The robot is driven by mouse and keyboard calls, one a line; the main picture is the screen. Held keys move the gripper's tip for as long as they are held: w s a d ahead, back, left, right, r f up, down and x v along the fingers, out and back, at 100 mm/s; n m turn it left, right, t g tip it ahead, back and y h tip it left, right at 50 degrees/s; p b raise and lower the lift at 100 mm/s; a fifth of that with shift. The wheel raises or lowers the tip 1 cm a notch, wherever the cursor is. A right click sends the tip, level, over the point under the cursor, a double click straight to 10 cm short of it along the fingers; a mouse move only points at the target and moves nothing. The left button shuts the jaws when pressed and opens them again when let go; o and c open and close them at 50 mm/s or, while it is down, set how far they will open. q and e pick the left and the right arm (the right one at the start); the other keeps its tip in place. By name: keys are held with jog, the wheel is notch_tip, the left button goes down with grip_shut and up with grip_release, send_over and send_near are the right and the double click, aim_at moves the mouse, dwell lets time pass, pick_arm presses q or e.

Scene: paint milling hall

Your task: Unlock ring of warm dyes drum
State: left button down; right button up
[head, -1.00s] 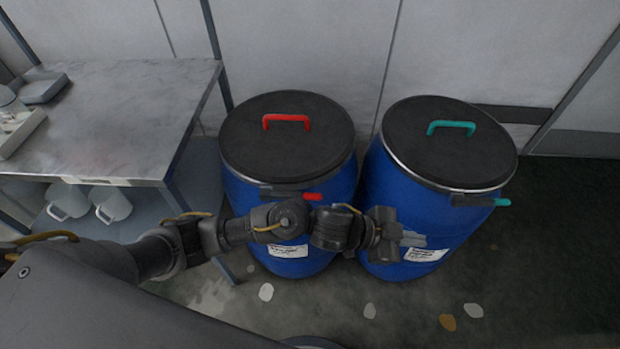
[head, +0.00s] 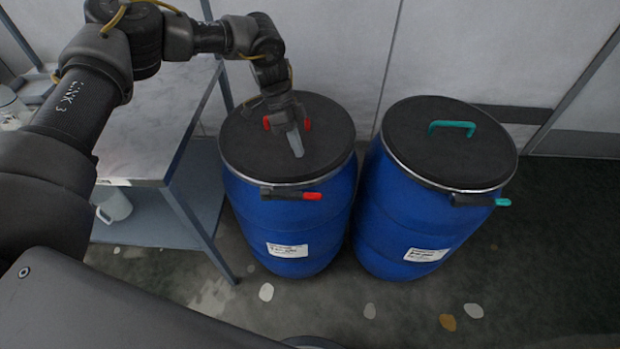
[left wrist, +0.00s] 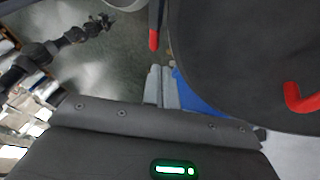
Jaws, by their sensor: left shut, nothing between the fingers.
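The drum with red parts (head: 290,222) stands left of centre, its black lid (head: 245,140) on and a red lid handle (head: 267,123) partly hidden behind my left gripper. That handle also shows in the left wrist view (left wrist: 298,99). A metal ring runs round the lid's edge. Its dark lever with a red tip (head: 312,196) lies across the front of the rim. The red tip also shows in the left wrist view (left wrist: 154,40). My left gripper (head: 297,150) is shut and empty, pointing down over the lid, apart from the lever.
A second blue drum (head: 400,215) with a teal lid handle (head: 451,125) and teal-tipped lever (head: 502,202) stands close on the right. A metal table (head: 140,150) stands at left, with a pale mug (head: 115,208) on its lower shelf. Floor at right is clear.

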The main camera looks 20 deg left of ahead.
aim_at(292, 195)
pick_arm(q)
jog(key=p+x, duration=0.2)
jog(key=x, duration=0.8)
dwell(0.5)
